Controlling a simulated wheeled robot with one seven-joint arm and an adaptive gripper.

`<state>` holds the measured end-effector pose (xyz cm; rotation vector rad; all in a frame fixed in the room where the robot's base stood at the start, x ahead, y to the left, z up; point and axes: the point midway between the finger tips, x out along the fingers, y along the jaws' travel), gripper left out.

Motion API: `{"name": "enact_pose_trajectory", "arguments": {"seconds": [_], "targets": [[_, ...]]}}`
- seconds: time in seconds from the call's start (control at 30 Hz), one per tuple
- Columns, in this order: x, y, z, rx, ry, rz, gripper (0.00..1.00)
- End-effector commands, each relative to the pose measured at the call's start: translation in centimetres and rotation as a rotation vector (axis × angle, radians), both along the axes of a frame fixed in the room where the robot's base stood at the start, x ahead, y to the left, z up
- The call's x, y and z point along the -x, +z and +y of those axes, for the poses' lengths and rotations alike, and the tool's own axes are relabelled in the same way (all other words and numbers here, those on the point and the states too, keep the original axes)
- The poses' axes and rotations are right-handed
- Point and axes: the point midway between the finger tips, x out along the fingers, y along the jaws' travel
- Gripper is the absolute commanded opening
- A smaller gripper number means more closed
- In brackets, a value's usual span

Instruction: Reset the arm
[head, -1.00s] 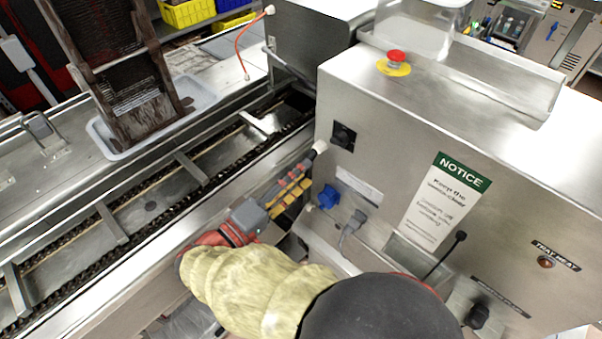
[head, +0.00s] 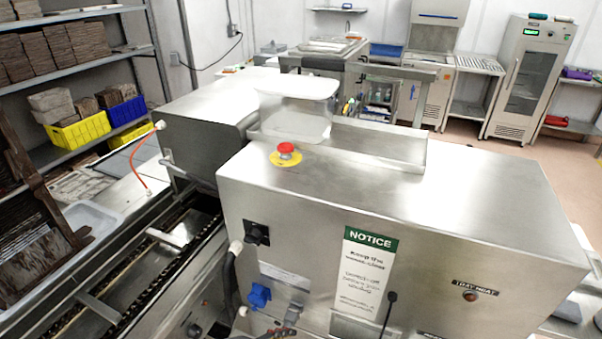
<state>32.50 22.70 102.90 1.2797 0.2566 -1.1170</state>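My gripper does not show clearly in the head view now. A small dark and reddish piece at the bottom edge, below the blue socket (head: 259,295), may belong to my arm, but too little of it shows to tell. Whether my gripper is open or shut is hidden. The steel machine housing (head: 400,205) fills the middle and right of the view. Its front bears the socket, a black switch (head: 256,233), a white and green notice (head: 366,265) and a black lever (head: 386,310).
A red emergency button (head: 286,151) stands on the housing top beside a clear hopper (head: 295,105). The chain conveyor (head: 150,262) runs along the lower left, with a white tray (head: 92,218) beside it. Shelves with yellow crates (head: 78,131) stand behind. Open floor (head: 500,160) shows at the back right.

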Motion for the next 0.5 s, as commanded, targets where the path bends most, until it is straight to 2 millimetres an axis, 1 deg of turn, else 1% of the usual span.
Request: {"name": "enact_pose_trajectory", "arguments": {"seconds": [0.03, 0.1, 0.2, 0.33, 0.5], "targets": [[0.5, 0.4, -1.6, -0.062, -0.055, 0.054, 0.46], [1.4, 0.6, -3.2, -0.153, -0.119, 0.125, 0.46], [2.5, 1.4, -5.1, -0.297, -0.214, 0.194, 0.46], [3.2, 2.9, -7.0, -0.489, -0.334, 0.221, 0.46], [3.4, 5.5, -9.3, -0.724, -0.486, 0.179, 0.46]]}}
